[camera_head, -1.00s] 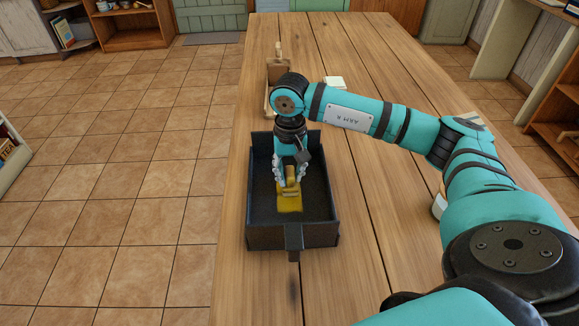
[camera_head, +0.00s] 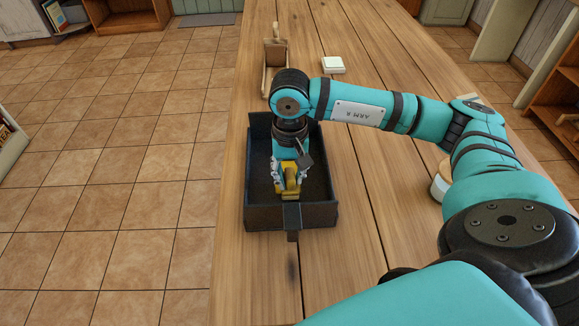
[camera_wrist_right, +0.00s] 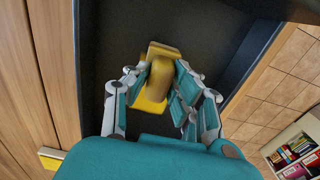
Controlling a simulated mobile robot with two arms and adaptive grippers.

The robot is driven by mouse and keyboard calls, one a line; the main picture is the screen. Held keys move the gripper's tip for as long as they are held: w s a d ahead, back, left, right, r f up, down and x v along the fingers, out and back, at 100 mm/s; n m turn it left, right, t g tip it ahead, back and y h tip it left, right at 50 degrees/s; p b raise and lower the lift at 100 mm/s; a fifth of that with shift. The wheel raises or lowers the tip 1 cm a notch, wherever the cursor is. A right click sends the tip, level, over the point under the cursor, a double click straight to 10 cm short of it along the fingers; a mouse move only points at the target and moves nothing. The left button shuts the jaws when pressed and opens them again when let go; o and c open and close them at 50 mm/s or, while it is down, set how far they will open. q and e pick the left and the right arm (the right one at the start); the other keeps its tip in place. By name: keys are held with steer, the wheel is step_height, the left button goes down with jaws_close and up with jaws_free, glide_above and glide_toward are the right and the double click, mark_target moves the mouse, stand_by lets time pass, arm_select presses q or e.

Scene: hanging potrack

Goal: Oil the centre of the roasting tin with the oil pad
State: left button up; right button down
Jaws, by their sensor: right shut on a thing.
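The roasting tin (camera_head: 331,187) is a dark, deep rectangular tray on the wooden table, with a handle at its near end. My right gripper (camera_head: 290,184) reaches down inside it, near the near wall. It is shut on the oil pad (camera_head: 290,192), a yellow block with a rounded handle. In the right wrist view the oil pad's handle (camera_wrist_right: 160,82) lies between the fingers of the right gripper (camera_wrist_right: 152,92), over the tin's dark floor (camera_wrist_right: 205,38). I cannot tell whether the pad touches the floor. My left gripper is not in view.
A wooden holder (camera_head: 275,65) stands beyond the tin, with a small white block (camera_head: 333,65) to its right. A pale round container (camera_head: 438,185) is partly hidden by my right arm. The tabletop (camera_head: 355,235) right of the tin is bare.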

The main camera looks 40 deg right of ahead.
steer(key=shift+s+a+f, duration=0.1)
steer(key=shift+s+a, duration=0.05)
steer(key=shift+s, duration=0.1)
steer(key=shift+w+b, duration=0.1)
steer(key=shift+b, duration=0.3)
steer(key=shift+w+d+b, duration=0.55)
steer(key=shift+w, duration=0.3)
steer(key=shift+w+d, duration=0.35)
steer(key=shift+w, duration=0.2)
steer(key=shift+w+d+b, duration=0.6)
steer(key=shift+w+d, duration=0.05)
steer(key=shift+w, duration=0.3)
steer(key=shift+w+d+b, duration=0.3)
steer(key=shift+w+d, duration=0.2)
steer(key=shift+w, duration=0.4)
steer(key=shift+w+d, duration=0.35)
steer(key=shift+w, duration=0.3)
steer(key=shift+w+d, duration=0.4)
steer(key=shift+w, duration=0.15)
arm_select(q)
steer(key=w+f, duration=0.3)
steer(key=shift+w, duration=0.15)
